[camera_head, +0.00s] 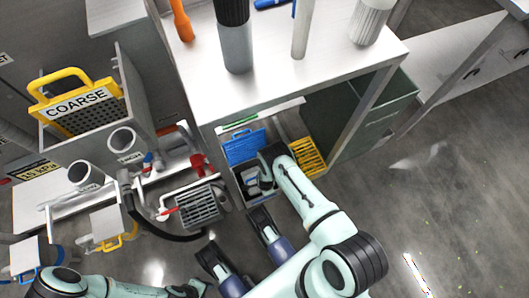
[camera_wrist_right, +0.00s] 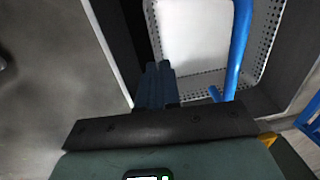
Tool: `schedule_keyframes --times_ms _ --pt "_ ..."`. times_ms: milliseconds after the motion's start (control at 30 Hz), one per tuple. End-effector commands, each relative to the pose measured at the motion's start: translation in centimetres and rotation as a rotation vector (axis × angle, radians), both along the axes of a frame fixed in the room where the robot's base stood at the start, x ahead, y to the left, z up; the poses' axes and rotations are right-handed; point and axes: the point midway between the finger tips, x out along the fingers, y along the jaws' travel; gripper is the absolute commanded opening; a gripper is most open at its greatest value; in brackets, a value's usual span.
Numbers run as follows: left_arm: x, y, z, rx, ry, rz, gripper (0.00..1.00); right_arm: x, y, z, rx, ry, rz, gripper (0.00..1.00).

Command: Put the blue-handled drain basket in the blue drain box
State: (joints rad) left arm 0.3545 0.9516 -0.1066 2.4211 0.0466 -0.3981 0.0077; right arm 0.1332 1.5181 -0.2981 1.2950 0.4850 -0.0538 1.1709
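A grey perforated basket (camera_wrist_right: 268,28) with a blue handle (camera_wrist_right: 238,50) and a white plate fills the upper right of the right wrist view. In the head view it is mostly hidden by my right arm. My right gripper (camera_wrist_right: 158,68) has its dark fingers together with nothing visible between them, just left of and apart from the handle. In the head view my right gripper (camera_head: 268,176) is down in the compartment under the table. A blue slatted piece (camera_head: 244,146) is behind it. I cannot tell which thing is the blue drain box.
A yellow slatted piece (camera_head: 309,156) is right of my right gripper. The table (camera_head: 280,75) overhead holds bottles. A yellow-handled COARSE basket (camera_head: 75,105), pipes and a grey grate (camera_head: 198,207) stand left. A blue-edged box (camera_head: 37,258) is at lower left. Floor at right is clear.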

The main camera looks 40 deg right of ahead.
Motion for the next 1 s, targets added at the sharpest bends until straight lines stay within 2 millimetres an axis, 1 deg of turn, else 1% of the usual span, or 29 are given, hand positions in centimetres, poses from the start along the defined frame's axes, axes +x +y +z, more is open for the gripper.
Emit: schedule_keyframes --times_ms 733,767,800,833,867,1000 --pt "0.0 0.0 0.0 0.0 0.0 0.0 0.43 0.0 0.0 -1.4 0.0 -0.001 0.001 0.0" --pt "0.0 0.0 0.0 0.0 0.0 0.0 0.43 0.0 0.0 -1.4 0.0 -0.001 0.001 0.06" --pt "0.0 0.0 0.0 0.0 0.0 0.0 0.43 0.0 0.0 -1.4 0.0 -0.001 0.0 0.19" --pt "0.0 0.0 0.0 0.0 0.0 0.0 0.43 0.0 0.0 -1.4 0.0 -0.001 0.0 0.29" --pt "0.0 0.0 0.0 0.0 0.0 0.0 0.43 0.0 0.0 -1.4 0.0 0.0 0.0 0.32" --pt "0.0 0.0 0.0 0.0 0.0 0.0 0.43 -0.1 0.0 -1.4 0.0 0.002 0.0 0.32"
